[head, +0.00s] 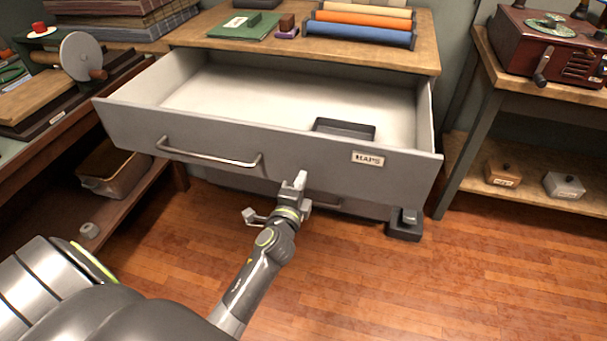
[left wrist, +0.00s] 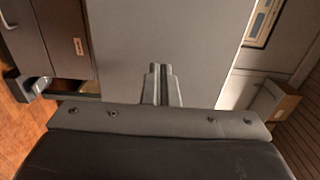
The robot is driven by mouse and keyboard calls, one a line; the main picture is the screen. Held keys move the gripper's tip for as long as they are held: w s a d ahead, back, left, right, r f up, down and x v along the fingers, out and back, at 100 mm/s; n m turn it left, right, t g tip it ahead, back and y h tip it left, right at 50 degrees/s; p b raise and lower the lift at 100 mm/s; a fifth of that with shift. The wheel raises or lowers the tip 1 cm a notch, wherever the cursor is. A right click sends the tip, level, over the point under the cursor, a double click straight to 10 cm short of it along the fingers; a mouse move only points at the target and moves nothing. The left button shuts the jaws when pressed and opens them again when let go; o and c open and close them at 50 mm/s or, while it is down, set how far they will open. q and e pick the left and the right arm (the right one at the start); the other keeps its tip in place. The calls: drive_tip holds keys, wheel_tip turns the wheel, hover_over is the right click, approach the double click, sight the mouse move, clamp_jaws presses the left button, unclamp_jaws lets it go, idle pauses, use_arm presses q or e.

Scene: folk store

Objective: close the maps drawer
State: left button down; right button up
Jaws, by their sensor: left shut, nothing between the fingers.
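The maps drawer (head: 300,158) is pulled far out of its grey cabinet. Its front carries a bar handle (head: 208,158) and a "MAPS" label (head: 368,159). Inside it lies a small dark tray (head: 344,128) on the pale floor. My left gripper (head: 298,184) is shut and empty at the lower edge of the drawer front, between handle and label. In the left wrist view its closed fingers (left wrist: 162,82) point at the grey drawer front (left wrist: 175,35); whether they touch it I cannot tell. My right gripper is in neither view.
A lower drawer handle (head: 326,204) shows partly under the maps drawer. The cabinet top (head: 225,55) holds a green folder and coloured rolls. A shelf table (head: 515,130) stands at right and a workbench at left. The wooden floor (head: 450,280) in front is clear.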

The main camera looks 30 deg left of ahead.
use_arm(q)
drive_tip(key=shift+x, duration=1.4)
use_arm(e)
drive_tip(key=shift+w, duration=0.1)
use_arm(q)
drive_tip(key=shift+w, duration=0.1)
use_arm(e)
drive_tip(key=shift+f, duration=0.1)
